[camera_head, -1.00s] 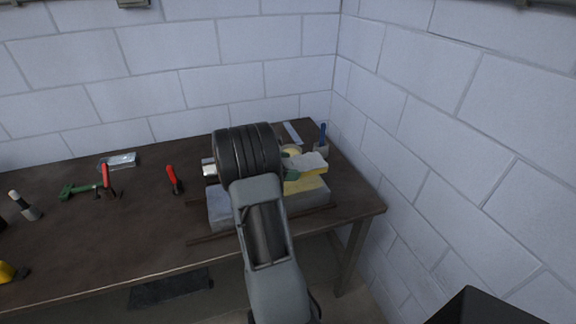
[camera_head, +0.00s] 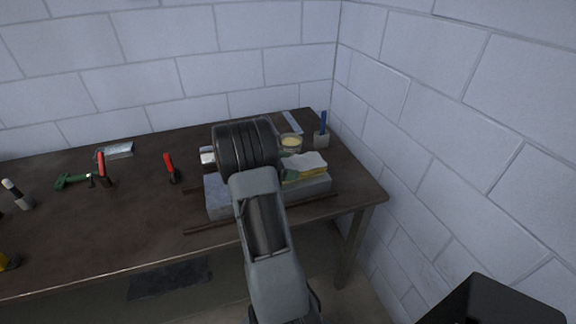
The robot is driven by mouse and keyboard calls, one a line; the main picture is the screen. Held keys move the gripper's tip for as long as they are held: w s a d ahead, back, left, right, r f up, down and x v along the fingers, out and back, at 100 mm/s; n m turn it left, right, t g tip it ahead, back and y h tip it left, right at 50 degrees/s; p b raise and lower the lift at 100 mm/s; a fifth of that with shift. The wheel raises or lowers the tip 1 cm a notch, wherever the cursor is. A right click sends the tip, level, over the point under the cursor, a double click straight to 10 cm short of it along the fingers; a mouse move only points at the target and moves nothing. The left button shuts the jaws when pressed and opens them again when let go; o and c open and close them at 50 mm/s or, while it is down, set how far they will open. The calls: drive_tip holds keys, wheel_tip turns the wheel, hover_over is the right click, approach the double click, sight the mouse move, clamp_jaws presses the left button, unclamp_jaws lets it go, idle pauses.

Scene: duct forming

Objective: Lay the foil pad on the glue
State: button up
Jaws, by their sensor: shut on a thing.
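The foil pad (camera_head: 308,160), pale on top with a yellow edge, is at the right end of a grey duct block (camera_head: 222,197) on the bench. My gripper (camera_head: 290,174) is mostly hidden behind my own arm; a dark green part shows at the pad's left side. It is shut on the pad. The pad lies low over the block's right part, close to level; I cannot tell whether it touches. The glue under it is hidden, with only a yellow strip showing below the pad.
A bowl of cream-coloured stuff (camera_head: 290,142) and a blue-handled brush in a cup (camera_head: 321,137) stand behind the block. Red-handled tools (camera_head: 170,165) and a shiny piece (camera_head: 115,150) lie left. A white block wall is close on the right.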

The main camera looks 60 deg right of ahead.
drive_tip(key=o, duration=0.6)
drive_tip(key=b+v, duration=0.1)
drive_tip(key=v, duration=1.2)
drive_tip(key=shift+w+a+r, duration=0.2)
drive_tip(key=shift+a, duration=0.1)
drive_tip(key=s+a+m+t+y, duration=0.3)
drive_tip(key=a+t, duration=0.1)
drive_tip(key=a, duration=0.6)
drive_tip(key=s+a+m+t+y, duration=0.3)
drive_tip(key=s+a+m+y, duration=0.1)
drive_tip(key=a, duration=0.6)
drive_tip(key=s+a+r+m+t+y, duration=0.1)
drive_tip(key=s+a+m+t+y, duration=0.2)
drive_tip(key=a, duration=0.7)
drive_tip(key=shift+s+a+m+t+y, duration=0.1)
drive_tip(key=shift+s+m+t+y, duration=0.35)
drive_tip(key=shift+t, duration=0.35)
